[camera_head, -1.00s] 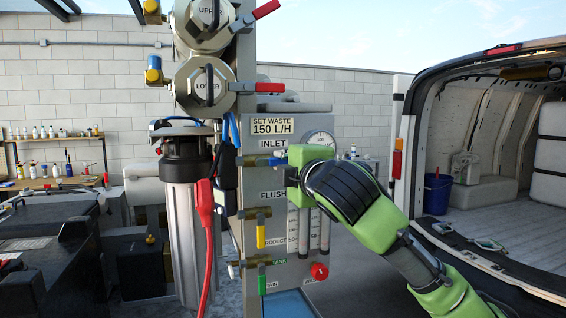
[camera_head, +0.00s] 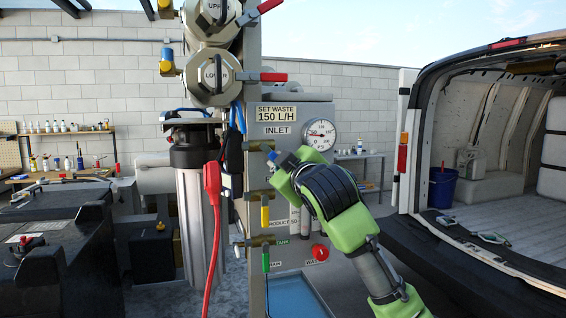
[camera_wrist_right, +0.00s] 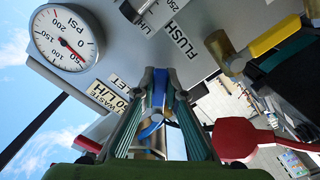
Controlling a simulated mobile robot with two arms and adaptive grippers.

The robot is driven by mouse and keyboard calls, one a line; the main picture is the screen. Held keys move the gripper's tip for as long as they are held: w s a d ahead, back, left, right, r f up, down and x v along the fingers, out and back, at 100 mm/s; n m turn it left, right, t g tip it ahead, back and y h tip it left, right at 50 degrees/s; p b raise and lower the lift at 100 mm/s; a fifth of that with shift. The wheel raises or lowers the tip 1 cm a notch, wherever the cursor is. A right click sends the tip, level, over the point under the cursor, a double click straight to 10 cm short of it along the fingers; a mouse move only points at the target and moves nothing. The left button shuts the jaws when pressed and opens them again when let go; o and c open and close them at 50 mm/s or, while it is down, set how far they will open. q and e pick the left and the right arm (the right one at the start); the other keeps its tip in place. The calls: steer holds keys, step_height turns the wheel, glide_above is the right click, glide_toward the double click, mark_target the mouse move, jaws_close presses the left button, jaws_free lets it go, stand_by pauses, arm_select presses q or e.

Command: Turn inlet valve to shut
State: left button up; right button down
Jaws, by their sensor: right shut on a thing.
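The inlet valve with its blue lever handle (camera_head: 289,161) sits below the INLET label (camera_head: 280,130) on the grey panel. The handle slopes down to the right, away from the brass body (camera_head: 260,145). My right gripper (camera_head: 285,170) is shut on this blue handle, and its green fingers hide much of the lever. In the right wrist view the blue handle (camera_wrist_right: 182,110) lies between the fingers of my right gripper (camera_wrist_right: 168,82), with brass behind it. My left gripper is not in view.
A yellow-handled valve (camera_head: 265,215) and a green-handled valve (camera_head: 266,260) are below the gripper. A red knob (camera_head: 320,252) is close to my right arm. A pressure gauge (camera_head: 321,134) is above right.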

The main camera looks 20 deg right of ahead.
steer(key=a+m, duration=0.1)
steer(key=m, duration=0.1)
steer(key=a+f+m, duration=0.1)
steer(key=m, duration=0.3)
steer(key=shift+a+f+m+b, duration=0.25)
steer(key=shift+a+m+b, duration=0.15)
steer(key=shift+a+m, duration=0.4)
steer(key=shift+m, duration=0.7)
steer(key=c, duration=2)
jaws_free()
steer(key=shift+c, duration=0.2)
